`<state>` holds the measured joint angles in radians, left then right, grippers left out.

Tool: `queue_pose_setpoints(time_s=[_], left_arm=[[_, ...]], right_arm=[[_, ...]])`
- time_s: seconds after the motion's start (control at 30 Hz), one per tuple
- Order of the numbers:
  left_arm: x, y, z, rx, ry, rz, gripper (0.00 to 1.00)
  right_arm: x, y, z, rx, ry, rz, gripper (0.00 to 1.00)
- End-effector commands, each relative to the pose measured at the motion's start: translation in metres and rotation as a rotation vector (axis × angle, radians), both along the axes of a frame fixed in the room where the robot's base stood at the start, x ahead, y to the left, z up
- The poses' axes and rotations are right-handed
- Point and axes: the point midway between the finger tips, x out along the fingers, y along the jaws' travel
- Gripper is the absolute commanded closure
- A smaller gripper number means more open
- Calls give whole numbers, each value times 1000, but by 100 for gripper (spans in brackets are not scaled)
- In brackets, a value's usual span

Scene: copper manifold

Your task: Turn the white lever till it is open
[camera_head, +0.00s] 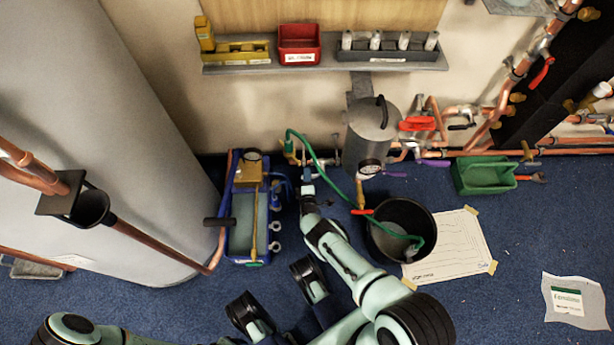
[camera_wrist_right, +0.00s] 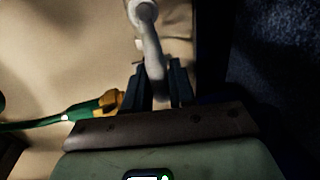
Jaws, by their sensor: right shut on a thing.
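In the right wrist view, the white lever (camera_wrist_right: 152,50) hangs from a pale round hub at the top and runs down between two dark fingers. My right gripper (camera_wrist_right: 159,84) is shut on its lower end. In the head view, my right gripper (camera_head: 308,186) is low by the wall, left of the steel canister (camera_head: 370,135). There the lever is too small and covered to make out clearly. My left gripper is not in view.
A green hose (camera_head: 316,157) runs from a brass fitting beside my right gripper into a black bucket (camera_head: 372,245). A large grey tank (camera_head: 110,110) fills the left side.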

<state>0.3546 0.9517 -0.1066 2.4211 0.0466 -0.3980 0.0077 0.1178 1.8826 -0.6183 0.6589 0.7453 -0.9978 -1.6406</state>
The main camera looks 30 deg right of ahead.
Motion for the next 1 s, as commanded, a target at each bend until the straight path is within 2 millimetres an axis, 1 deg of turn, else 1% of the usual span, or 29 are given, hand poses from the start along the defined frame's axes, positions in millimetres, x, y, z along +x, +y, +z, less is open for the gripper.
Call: queue_pose_setpoints(time_s=[0.43,0.47,0.5,0.83,1.0], left_arm=[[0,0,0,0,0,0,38],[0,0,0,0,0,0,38],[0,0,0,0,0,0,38],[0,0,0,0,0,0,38],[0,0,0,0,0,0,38]], right_arm=[[1,-2,1,-14,6,0,100],[1,-2,1,-14,6,0,66],[1,-2,1,-13,6,0,57],[0,-1,0,-11,5,0,57],[1,-4,2,-11,6,-1,57]])
